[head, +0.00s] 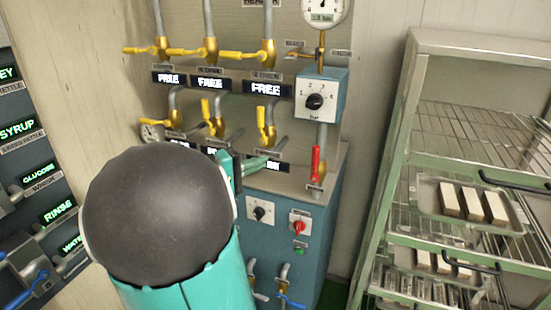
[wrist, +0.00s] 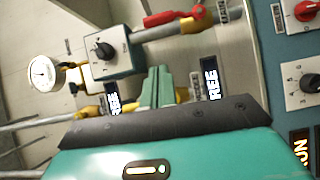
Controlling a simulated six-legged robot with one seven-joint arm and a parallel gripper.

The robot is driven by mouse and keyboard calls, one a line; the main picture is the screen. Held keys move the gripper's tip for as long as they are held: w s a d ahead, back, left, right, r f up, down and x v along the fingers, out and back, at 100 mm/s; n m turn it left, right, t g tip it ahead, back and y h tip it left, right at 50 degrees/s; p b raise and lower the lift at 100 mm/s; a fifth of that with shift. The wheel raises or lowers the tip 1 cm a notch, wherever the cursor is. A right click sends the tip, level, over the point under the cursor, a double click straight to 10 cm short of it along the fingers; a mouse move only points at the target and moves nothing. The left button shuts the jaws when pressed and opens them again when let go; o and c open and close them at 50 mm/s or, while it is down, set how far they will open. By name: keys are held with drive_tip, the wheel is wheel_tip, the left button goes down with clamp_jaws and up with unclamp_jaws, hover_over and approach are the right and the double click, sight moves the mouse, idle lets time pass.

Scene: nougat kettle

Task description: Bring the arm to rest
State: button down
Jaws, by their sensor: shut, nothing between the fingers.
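My gripper (head: 258,163) shows in the head view just beyond the black rounded joint of my arm, pointing right in front of the blue cabinet. In the wrist view my gripper (wrist: 157,82) has its two green fingers together with nothing between them. The fingers appear in front of the pipe panel, between two lit labels. Whether they touch anything there I cannot tell. My black joint and teal arm link hide part of the panel's lower left in the head view.
A pipe panel with yellow valve levers (head: 268,55), a dial box (head: 321,96) and a red handle (head: 315,163) stands close to my gripper. A blue cabinet (head: 330,225) is below. A wire rack (head: 470,50) with trays of pale bars stands right. Lit labels (head: 17,131) are left.

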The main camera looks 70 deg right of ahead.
drive_tip(key=shift+w+a, duration=0.4)
drive_tip(key=shift+a, duration=0.1)
drive_tip(key=w+a+f+n+t+y, duration=0.2)
drive_tip(key=w+a+t+y, duration=0.15)
drive_tip(key=a, duration=0.75)
drive_tip(key=w+a+f+n+t+y, duration=0.25)
drive_tip(key=a+t, duration=0.25)
drive_tip(key=a, duration=0.6)
drive_tip(key=w+a+f+n+t+y, duration=0.1)
drive_tip(key=w+a+f+t+y, duration=0.3)
drive_tip(key=a, duration=0.7)
drive_tip(key=a+r+n+t+y, duration=0.2)
drive_tip(key=a+t+y, duration=0.1)
drive_tip(key=a, duration=0.9)
drive_tip(key=shift+w+r+n+t+y, duration=0.3)
drive_tip(key=shift+r+n+t+y, duration=0.1)
drive_tip(key=shift+t, duration=0.25)
drive_tip(key=shift+a, duration=0.15)
